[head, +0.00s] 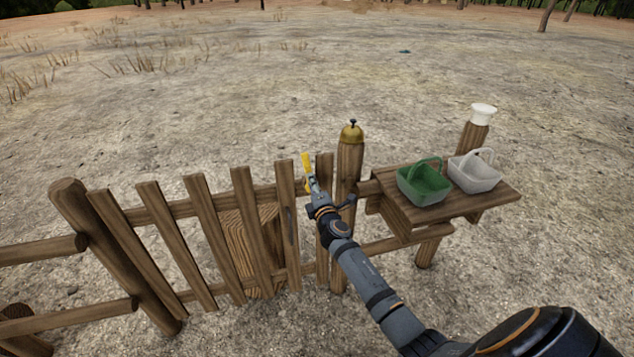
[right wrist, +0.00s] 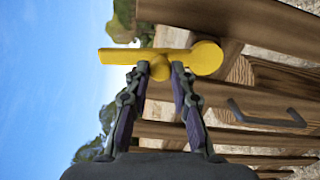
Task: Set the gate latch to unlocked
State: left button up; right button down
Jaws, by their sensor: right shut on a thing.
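The yellow gate latch (head: 306,163) is at the top right of the wooden gate (head: 243,222), beside the post. Its upper part points upward in the head view; my gripper partly hides the lower part. In the right wrist view, which is turned sideways, the latch (right wrist: 206,57) shows as a bar with a rounded end and a short stub. My right gripper (right wrist: 158,70) is shut on this stub, with one finger on each side. In the head view, my right gripper (head: 311,184) reaches the latch from the front right. My left gripper is not in view.
A post with a brass bell (head: 352,132) stands just right of the latch. Further right, a wooden shelf (head: 400,222) holds a green basket (head: 424,184) and a white basket (head: 475,173). A white cup-like object (head: 483,114) tops another post. A dark handle (right wrist: 266,118) is on the gate.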

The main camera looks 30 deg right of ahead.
jog(key=shift+w+a+f+n, duration=0.15)
jog(key=shift+a+n, duration=0.35)
jog(key=shift+n, duration=0.4)
jog(key=c, duration=1.1)
grip_release()
jog(key=shift+c, duration=0.2)
jog(key=v, duration=1.2)
jog(key=shift+f, duration=0.1)
